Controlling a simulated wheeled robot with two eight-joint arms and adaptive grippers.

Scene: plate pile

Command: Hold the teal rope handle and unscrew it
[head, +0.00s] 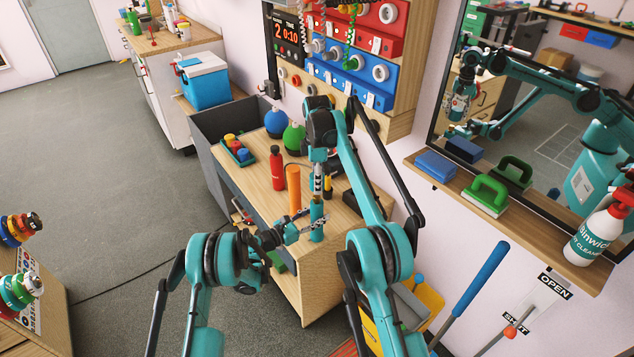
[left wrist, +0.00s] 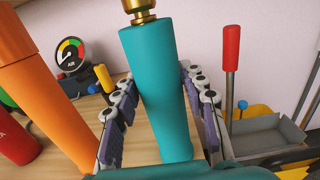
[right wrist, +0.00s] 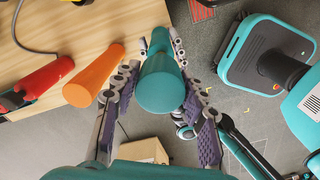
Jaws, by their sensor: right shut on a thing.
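The teal rope handle (head: 316,225) stands upright at the near corner of the wooden bench. In the left wrist view the handle (left wrist: 155,85) has a brass-coloured fitting (left wrist: 141,12) at its top. My left gripper (head: 302,226) is open, with one finger on each side of the handle, close to it. My right gripper (head: 318,192) comes down from above and is shut on the handle's upper part. In the right wrist view the round teal end (right wrist: 162,92) lies between its fingers. The brass fitting cannot be made out there.
An orange handle (head: 295,188) stands close to the left of the teal one, with a red bottle (head: 277,168) behind it. The bench (head: 258,182) also bears a small tray of coloured pieces (head: 239,152). A wall shelf (head: 510,222) is to the right.

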